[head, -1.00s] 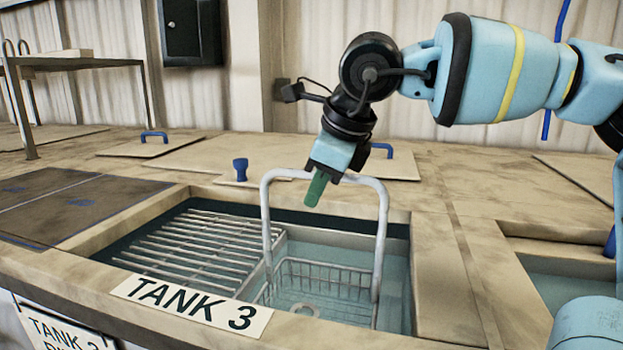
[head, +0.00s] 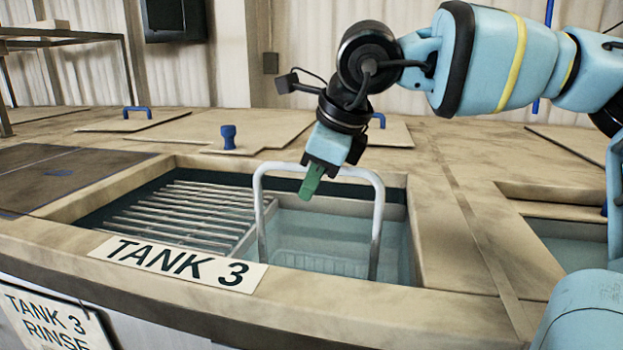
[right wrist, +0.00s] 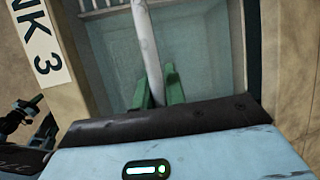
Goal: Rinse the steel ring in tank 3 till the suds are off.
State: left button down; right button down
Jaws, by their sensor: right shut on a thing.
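The tank 3 opening (head: 398,235) holds clear, pale water on its right side. A wire basket (head: 318,262) shows blurred below the water surface there. Its tall pale handle (head: 262,222) stands upright out of the water. My right gripper (head: 311,184) is above the tank, its green fingers shut on the handle's top bar. In the right wrist view, the handle (right wrist: 148,50) runs between the green fingers (right wrist: 155,90). I cannot make out the steel ring or any suds on it now.
A slatted rack (head: 185,215) fills the tank's left side. The TANK 3 label (head: 180,264) is on the front rim. Another water-filled opening (head: 575,250) is at the right. A lid with a blue knob (head: 229,137) lies behind the tank.

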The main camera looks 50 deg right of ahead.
jog(key=shift+s+d, duration=0.3)
jog(key=shift+s, duration=0.25)
jog(key=shift+s+d, duration=0.3)
jog(key=shift+s, duration=0.25)
jog(key=shift+w+a+b, duration=0.15)
jog(key=shift+w+a, duration=0.25)
jog(key=shift+w, duration=0.35)
jog(key=shift+w+a+b, duration=0.1)
jog(key=shift+w+a, duration=0.3)
jog(key=shift+w, duration=0.35)
jog(key=shift+w+a+b, duration=0.15)
jog(key=shift+w+a, duration=0.25)
jog(key=shift+w, duration=0.35)
jog(key=shift+s+r, duration=0.1)
jog(key=shift+s+d, duration=0.35)
jog(key=shift+s, duration=0.2)
jog(key=shift+s+d, duration=0.3)
jog(key=shift+s, duration=0.25)
